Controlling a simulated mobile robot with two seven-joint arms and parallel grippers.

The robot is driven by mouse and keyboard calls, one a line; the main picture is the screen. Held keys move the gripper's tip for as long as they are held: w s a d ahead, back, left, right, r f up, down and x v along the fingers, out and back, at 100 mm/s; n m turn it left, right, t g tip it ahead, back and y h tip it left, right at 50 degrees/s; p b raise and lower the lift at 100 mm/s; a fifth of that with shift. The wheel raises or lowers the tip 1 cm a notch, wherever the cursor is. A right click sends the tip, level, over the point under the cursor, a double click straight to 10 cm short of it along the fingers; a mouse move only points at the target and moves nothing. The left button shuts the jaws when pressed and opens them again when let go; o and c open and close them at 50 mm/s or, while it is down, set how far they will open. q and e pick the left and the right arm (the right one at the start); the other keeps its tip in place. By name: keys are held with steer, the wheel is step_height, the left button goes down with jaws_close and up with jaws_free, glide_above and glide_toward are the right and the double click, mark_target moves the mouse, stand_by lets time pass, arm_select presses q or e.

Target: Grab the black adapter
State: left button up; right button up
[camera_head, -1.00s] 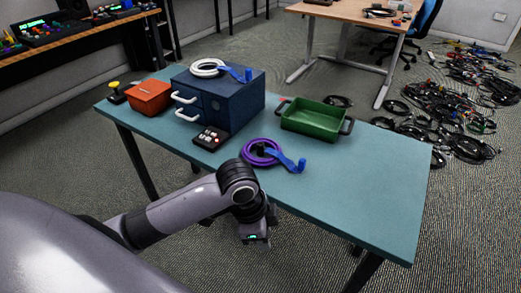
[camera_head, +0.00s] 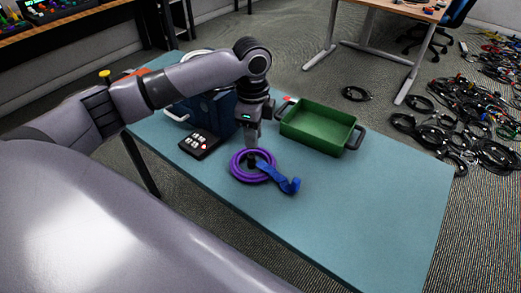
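A coiled purple cable (camera_head: 234,172) lies on the teal table, with a blue strap (camera_head: 281,178) running off its right side. A small black piece (camera_head: 251,161), which looks like the black adapter, shows inside the coil near its upper edge. My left gripper (camera_head: 253,142) points down just above the black piece, and partly overlaps it from this view. Whether its fingers are apart or touch the piece is too small to tell. My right gripper is out of view.
A green tray (camera_head: 345,148) with dark handles stands to the right of my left gripper. A black button box (camera_head: 199,144) sits left of the coil. A blue drawer unit (camera_head: 222,112) is partly hidden behind my arm. The table's front right (camera_head: 370,215) is clear.

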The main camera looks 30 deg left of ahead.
mark_target(251, 155)
arm_select(q)
steer(key=f, duration=0.7)
steer(key=shift+s+a+b, duration=0.2)
steer(key=shift+s+b, duration=0.15)
steer(key=shift+b, duration=0.05)
jaws_close()
